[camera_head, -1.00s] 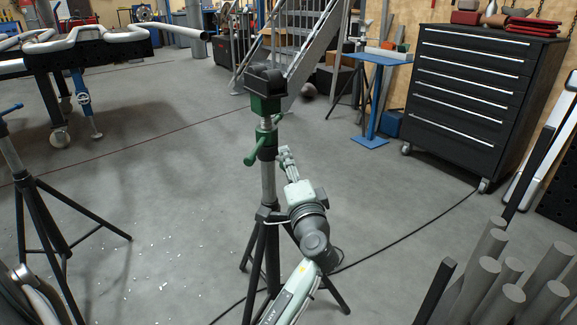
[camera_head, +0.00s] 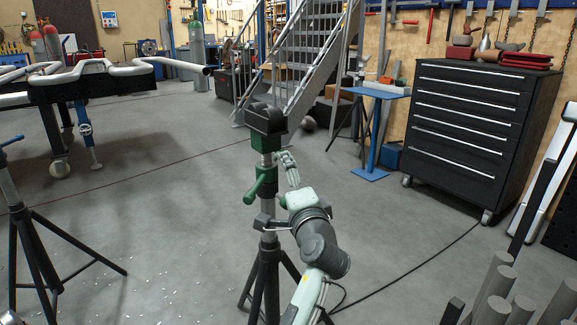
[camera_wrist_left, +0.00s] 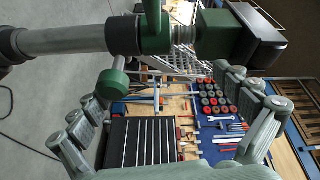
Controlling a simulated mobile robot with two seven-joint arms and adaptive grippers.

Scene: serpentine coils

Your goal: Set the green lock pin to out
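A black tripod stand (camera_head: 268,250) stands upright with a green block (camera_head: 265,152) and a dark cradle (camera_head: 264,120) on top. Below is a green collar with a green handle (camera_head: 255,188) slanting down-left. In the left wrist view the stand lies sideways across the top. A round green knob (camera_wrist_left: 112,84), seemingly the lock pin, sticks out below the collar (camera_wrist_left: 155,30) on a short stem. My left gripper (camera_head: 287,160) is just right of the post, below the block. In the wrist view its fingers (camera_wrist_left: 160,90) are spread and empty, with the knob near the left finger. Contact is unclear.
Another tripod (camera_head: 35,230) stands at left. A bench with bent pipes (camera_head: 90,70) is at back left. A black drawer cabinet (camera_head: 480,130) and a blue stand (camera_head: 372,130) are at right. Upright grey tubes (camera_head: 495,295) fill the front right corner. A cable crosses the floor.

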